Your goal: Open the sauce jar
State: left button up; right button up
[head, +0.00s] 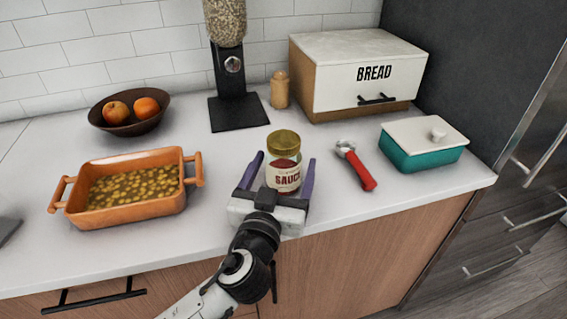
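The sauce jar (284,176) stands upright on the white counter, with a gold lid (284,142) on top and a white label reading SAUCE. My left gripper (282,162) comes in from the front, low over the counter. Its two purple fingers are spread, one on each side of the jar, with small gaps visible between the fingers and the glass. The gripper's body hides the foot of the jar. My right gripper is not in view.
A red-handled tool (356,166) and a teal dish with a white lid (423,146) lie to the right. An orange baking dish (135,208) is to the left. Behind are a fruit bowl (118,128), a grinder (236,112), a wooden shaker (280,92) and a bread box (335,88).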

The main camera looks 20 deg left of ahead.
aim_at(283, 139)
pick_arm(q)
jog(key=c, duration=1.4)
jog(key=shift+r, duration=0.1)
jog(key=shift+c, duration=0.2)
jog(key=shift+r, duration=0.1)
notch_tip(283, 139, up, 10)
jog(key=shift+f+p, duration=0.1)
jog(key=shift+p, duration=0.65)
